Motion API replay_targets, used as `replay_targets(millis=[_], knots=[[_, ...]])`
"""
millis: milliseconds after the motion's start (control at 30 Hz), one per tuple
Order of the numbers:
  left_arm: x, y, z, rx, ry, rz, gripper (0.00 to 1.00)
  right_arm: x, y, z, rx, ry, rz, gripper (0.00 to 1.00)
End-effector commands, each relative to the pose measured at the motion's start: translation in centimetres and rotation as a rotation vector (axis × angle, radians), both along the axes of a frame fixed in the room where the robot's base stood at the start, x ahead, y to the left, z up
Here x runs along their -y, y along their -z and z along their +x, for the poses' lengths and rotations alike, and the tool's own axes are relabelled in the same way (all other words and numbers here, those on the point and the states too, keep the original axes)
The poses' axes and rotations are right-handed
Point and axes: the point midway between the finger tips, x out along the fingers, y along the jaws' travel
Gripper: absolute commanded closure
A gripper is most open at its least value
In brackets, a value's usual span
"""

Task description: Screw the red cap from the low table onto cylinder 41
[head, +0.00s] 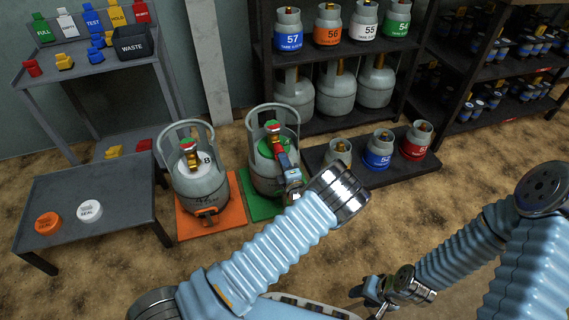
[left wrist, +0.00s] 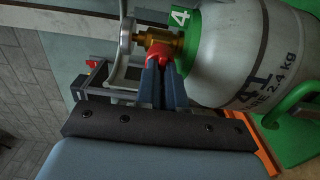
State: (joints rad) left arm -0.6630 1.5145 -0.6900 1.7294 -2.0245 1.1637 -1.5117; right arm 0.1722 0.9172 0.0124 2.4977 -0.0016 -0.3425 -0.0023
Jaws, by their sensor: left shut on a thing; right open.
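Cylinder 41 (head: 268,178) stands upright on the green mat (head: 250,202); its number shows in the left wrist view (left wrist: 235,60). My left gripper (left wrist: 163,65) is shut on the red cap (left wrist: 157,50), with the cap against the brass valve (left wrist: 160,38). I cannot tell how far the cap is threaded on. In the head view my left gripper (head: 281,155) is at the valve, and its fingers partly cover the cap. My right gripper (head: 377,296) is open and empty, low over the floor. The low table (head: 110,192) holds an orange seal (head: 48,222) and a white seal (head: 90,211).
Another cylinder (head: 200,185) stands on an orange mat (head: 228,222), close to the left of cylinder 41. A low rack (head: 345,178) with small cylinders is close on the right. A shelf with tags and a black waste bin (head: 133,42) stands behind left.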

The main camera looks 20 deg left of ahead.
Motion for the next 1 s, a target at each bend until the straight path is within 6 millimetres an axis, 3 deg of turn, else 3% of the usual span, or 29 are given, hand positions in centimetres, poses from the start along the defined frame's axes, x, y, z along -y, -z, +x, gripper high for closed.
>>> replay_targets(millis=[1000], knots=[[-0.60,-0.12,0.96,-0.029,0.001,0.044,1.00,0.00,-0.24,0.00,0.000,0.000,0.000,0.57]])
